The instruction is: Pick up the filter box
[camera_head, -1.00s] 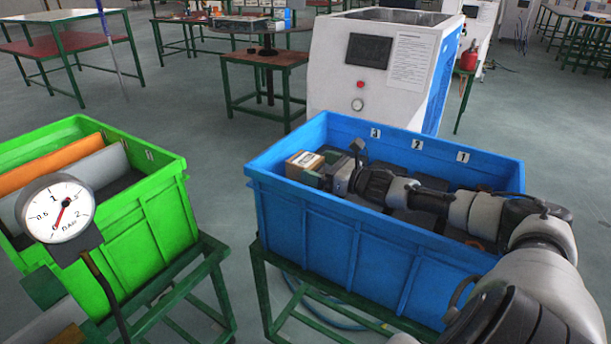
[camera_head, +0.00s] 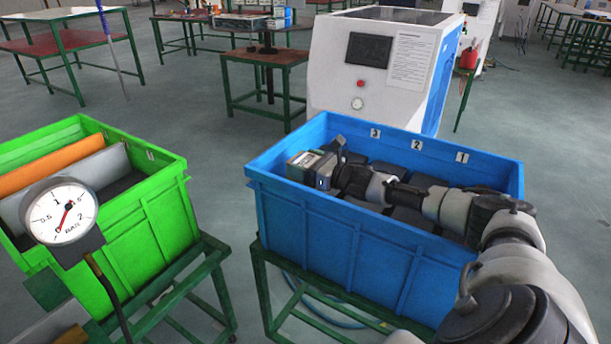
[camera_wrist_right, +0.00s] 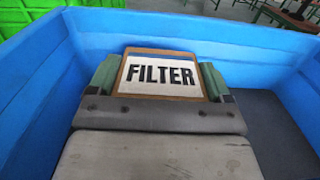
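The filter box (camera_wrist_right: 162,76) is a small brown-edged box with a white face reading FILTER. In the head view the box (camera_head: 306,160) is in the far left part of the blue crate (camera_head: 340,222). My right gripper (camera_wrist_right: 160,82) reaches across the crate from the right, its green-padded fingers on either side of the box. The pads are very close to the box sides; I cannot tell whether they press on it. In the head view my right gripper (camera_head: 322,168) partly covers the box. My left gripper is not in view.
The blue crate's walls rise around the box and my right arm; its rim is marked 3, 2, 1. A green crate (camera_head: 148,215) with upright panels stands at left, a pressure gauge (camera_head: 62,212) in front. A white machine (camera_head: 375,70) stands behind.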

